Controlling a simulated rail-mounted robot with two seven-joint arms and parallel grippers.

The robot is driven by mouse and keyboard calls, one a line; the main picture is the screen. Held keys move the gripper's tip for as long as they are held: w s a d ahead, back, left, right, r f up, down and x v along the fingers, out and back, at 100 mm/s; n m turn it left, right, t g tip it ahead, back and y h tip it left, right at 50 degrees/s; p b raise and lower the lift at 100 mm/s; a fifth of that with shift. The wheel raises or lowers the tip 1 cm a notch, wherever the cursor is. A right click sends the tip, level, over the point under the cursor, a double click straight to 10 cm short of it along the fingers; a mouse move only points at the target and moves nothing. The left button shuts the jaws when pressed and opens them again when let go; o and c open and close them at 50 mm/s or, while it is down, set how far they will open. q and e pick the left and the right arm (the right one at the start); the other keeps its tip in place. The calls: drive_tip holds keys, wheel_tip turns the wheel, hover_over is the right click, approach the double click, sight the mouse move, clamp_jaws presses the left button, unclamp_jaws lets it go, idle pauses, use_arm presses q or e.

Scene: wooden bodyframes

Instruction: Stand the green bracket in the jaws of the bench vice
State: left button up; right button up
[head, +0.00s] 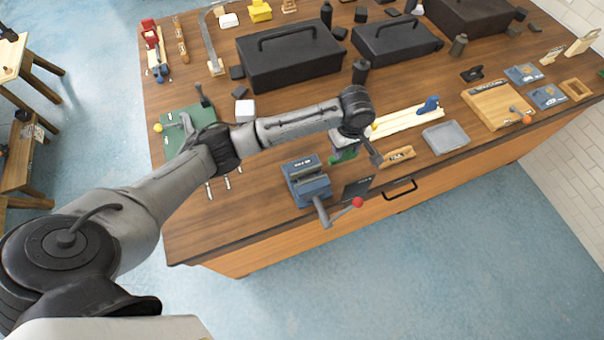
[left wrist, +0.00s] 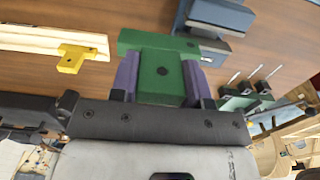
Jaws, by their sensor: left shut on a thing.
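The green bracket (head: 343,156) is in my left gripper (head: 354,150), held in front of the right side of the bench vice in the head view. In the left wrist view the bracket (left wrist: 160,72) sits between the two purple-padded fingers, its wider bar beyond the fingertips. The gripper is shut on it. The blue-grey bench vice (head: 308,183) stands at the bench's front edge, its handle with a red knob pointing down right. The vice also shows at the top of the left wrist view (left wrist: 218,40). The bracket is beside the vice, apart from its jaws. My right gripper is not in view.
A dark plate (head: 357,188) lies right of the vice, and a small wooden block (head: 398,156) lies beyond it. A pale rail with a blue slider (head: 429,105) and a grey tray (head: 446,136) are farther right. Black toolboxes (head: 290,56) stand behind.

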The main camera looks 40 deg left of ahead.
use_arm(q)
drive_tip(key=p, duration=0.1)
hover_over(308, 170)
drive_tip(key=s+d, duration=0.1)
wheel_tip(308, 170, down, 6)
drive_tip(key=shift+d+f, duration=0.1)
drive_tip(key=shift+f, duration=1.85)
drive_tip(key=shift+f+p, duration=0.1)
drive_tip(key=shift+p, duration=0.2)
drive_tip(key=o, duration=1.1)
drive_tip(key=shift+c, duration=0.2)
